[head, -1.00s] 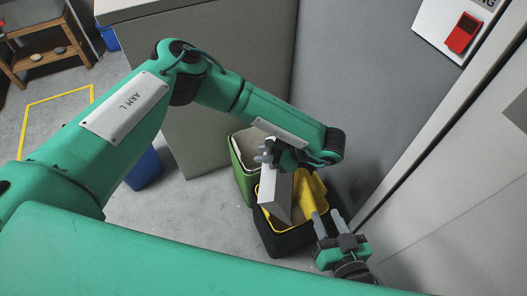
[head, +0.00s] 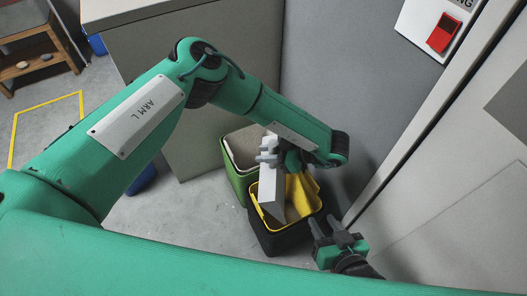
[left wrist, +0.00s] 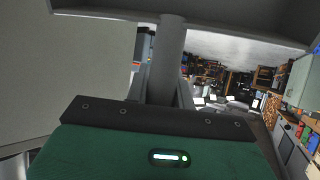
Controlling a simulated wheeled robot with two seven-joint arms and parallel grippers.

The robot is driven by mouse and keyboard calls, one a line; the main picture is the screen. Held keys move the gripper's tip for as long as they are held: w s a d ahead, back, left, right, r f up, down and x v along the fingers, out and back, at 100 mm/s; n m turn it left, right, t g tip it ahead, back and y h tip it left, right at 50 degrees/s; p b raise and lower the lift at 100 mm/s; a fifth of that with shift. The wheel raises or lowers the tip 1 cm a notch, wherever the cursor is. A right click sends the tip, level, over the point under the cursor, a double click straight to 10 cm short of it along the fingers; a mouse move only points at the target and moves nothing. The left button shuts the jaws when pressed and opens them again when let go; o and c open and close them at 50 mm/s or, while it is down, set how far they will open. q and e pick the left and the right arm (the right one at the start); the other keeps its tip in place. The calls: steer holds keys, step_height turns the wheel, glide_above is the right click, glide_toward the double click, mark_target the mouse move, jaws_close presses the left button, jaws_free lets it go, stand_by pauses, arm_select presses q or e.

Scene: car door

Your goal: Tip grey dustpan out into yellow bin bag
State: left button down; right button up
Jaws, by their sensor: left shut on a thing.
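The grey dustpan (head: 270,195) hangs steeply tilted over the yellow bin bag (head: 302,195), its lower end inside the bag's opening. The bag lines a black bin (head: 277,241) on the floor. My left gripper (head: 268,155) is shut on the dustpan near its upper end. In the left wrist view, a grey handle-like bar (left wrist: 168,65) runs up from the gripper, with grey pan surfaces around it. Whether anything lies in the dustpan or bag is hidden. My right gripper (head: 328,226) is empty, fingers apart, just right of the black bin.
A green bin (head: 232,182) with a pale liner stands directly behind and left of the black bin. A grey cabinet (head: 150,80) and wall panels enclose the corner. A red box (head: 443,33) is on the right wall. Floor at left front is clear.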

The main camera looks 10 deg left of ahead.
mark_target(277, 141)
arm_select(q)
steer(key=shift+d+r+y, duration=0.15)
steer(key=shift+d+y, duration=0.15)
steer(key=shift+d, duration=0.35)
steer(key=shift+w+d+r+y, duration=0.1)
steer(key=shift+d+y, duration=0.1)
steer(key=shift+d, duration=0.25)
steer(key=shift+w+d+r+y, duration=0.1)
steer(key=shift+d+y, duration=0.1)
steer(key=shift+d, duration=0.25)
steer(key=shift+d+r+y, duration=0.15)
steer(key=shift+d+y, duration=0.25)
steer(key=shift+d, duration=0.45)
arm_select(e)
steer(key=shift+w+a+r+t, duration=0.1)
steer(key=shift+r+t, duration=0.1)
steer(key=shift+t, duration=0.1)
arm_select(q)
steer(key=shift+w+d, duration=0.1)
steer(key=shift+d, duration=0.05)
arm_select(e)
steer(key=shift+a, duration=0.1)
arm_select(q)
steer(key=shift+r, duration=0.15)
